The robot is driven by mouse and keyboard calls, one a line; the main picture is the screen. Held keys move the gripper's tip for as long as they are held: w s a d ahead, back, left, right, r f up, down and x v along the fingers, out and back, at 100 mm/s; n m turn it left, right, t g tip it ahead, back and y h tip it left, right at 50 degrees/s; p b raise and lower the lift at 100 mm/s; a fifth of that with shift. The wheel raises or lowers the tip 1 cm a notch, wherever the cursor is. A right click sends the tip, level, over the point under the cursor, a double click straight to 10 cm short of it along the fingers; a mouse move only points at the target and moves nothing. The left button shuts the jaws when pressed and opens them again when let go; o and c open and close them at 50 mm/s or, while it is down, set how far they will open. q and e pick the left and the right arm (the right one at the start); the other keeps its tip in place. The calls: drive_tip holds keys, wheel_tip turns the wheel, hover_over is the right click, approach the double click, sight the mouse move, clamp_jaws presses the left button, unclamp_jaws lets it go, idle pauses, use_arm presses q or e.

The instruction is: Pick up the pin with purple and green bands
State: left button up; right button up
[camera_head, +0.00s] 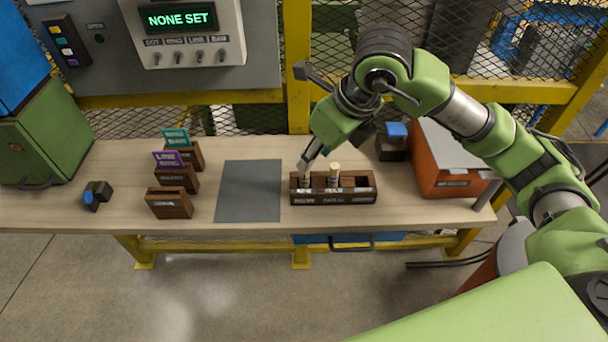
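A dark wooden rack (368,193) with compartments stands on the bench right of the grey mat. A pale-topped pin (334,171) stands upright in it near the middle; its band colours are too small to make out. My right gripper (304,176) points down at the rack's left end, left of that pin. Something pale and dark shows at its fingertips, but I cannot tell whether it is a pin or the fingers themselves. No purple and green bands can be made out. My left gripper is not in view.
A grey mat (249,190) lies clear on the bench (120,205). Several small wooden holders (169,203), some with green or purple signs, stand left of it. An orange box (445,165) stands at right. The panel display (178,18) reads "NONE SET".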

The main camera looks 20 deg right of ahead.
sight(304, 180)
drive_tip(key=p+x, duration=0.2)
drive_tip(key=x, duration=0.5)
drive_tip(key=shift+w, duration=0.25)
drive_tip(key=shift+w+a+f, duration=0.15)
drive_tip(key=shift+f, duration=0.35)
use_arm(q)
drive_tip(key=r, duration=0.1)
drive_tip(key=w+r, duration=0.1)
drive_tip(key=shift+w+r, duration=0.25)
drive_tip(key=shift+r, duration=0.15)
use_arm(e)
drive_tip(key=c, duration=0.9)
